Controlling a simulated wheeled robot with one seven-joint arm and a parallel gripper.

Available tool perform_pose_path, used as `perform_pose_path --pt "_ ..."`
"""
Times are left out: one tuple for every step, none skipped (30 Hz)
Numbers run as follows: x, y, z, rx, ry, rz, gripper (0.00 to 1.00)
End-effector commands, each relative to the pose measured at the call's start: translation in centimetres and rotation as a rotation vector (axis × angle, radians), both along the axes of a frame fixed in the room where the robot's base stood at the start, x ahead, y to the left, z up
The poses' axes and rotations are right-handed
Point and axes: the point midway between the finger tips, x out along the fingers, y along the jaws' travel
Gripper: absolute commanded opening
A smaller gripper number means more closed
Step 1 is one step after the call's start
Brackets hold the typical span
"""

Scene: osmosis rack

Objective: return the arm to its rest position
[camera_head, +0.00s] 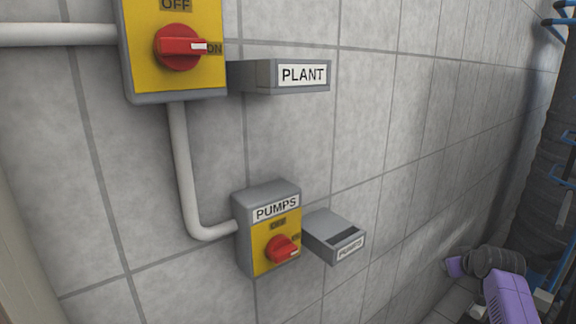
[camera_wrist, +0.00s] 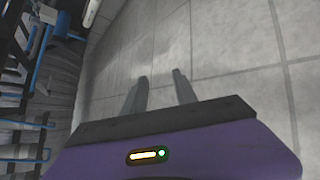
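My gripper (camera_wrist: 160,75) shows in the wrist view. Its two grey fingers stand apart with nothing between them, and wall tiles show beyond them. Its purple body fills the bottom of that view, with a small lit indicator. In the head view, purple and dark parts of my arm show at the lower right corner, below and to the right of the switch boxes and apart from them. The gripper's fingers cannot be made out there.
A large yellow switch box (camera_head: 145,75) has its red knob (camera_head: 178,47) towards ON. A PLANT label block (camera_head: 262,78) sits beside it. The smaller PUMPS box (camera_head: 243,240) and a grey labelled block (camera_head: 330,228) stick out below. Blue-piped equipment (camera_head: 553,150) stands at right.

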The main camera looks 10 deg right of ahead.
Motion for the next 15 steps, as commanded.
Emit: perform_pose_path --pt "-0.5 1.3 -1.3 -0.006 -0.043 -0.009 0.34" --pt "-0.8 1.9 -1.7 -0.011 -0.071 -0.015 0.34" --pt "-1.3 2.8 -2.3 -0.013 -0.109 -0.023 0.34" --pt "-1.7 3.4 -2.6 -0.017 -0.136 -0.027 0.34" --pt "-2.1 4.2 -3.0 -0.019 -0.164 -0.032 0.34" --pt "-2.8 5.2 -3.5 -0.021 -0.198 -0.036 0.34" --pt "-3.4 5.9 -3.8 -0.022 -0.224 -0.04 0.34" --pt "-4.0 6.6 -4.0 -0.023 -0.249 -0.042 0.34" --pt "-4.8 7.7 -4.3 -0.023 -0.283 -0.045 0.34" --pt "-5.5 8.4 -4.5 -0.024 -0.307 -0.046 0.34" --pt "-6.3 9.2 -4.8 -0.024 -0.33 -0.047 0.34" --pt "-7.4 10.3 -5.0 -0.023 -0.361 -0.047 0.34" --pt "-8.2 11.1 -5.1 -0.021 -0.384 -0.047 0.34" --pt "-9.0 11.9 -5.2 -0.02 -0.405 -0.047 0.34" --pt "-10.3 12.9 -5.4 -0.018 -0.433 -0.046 0.34"
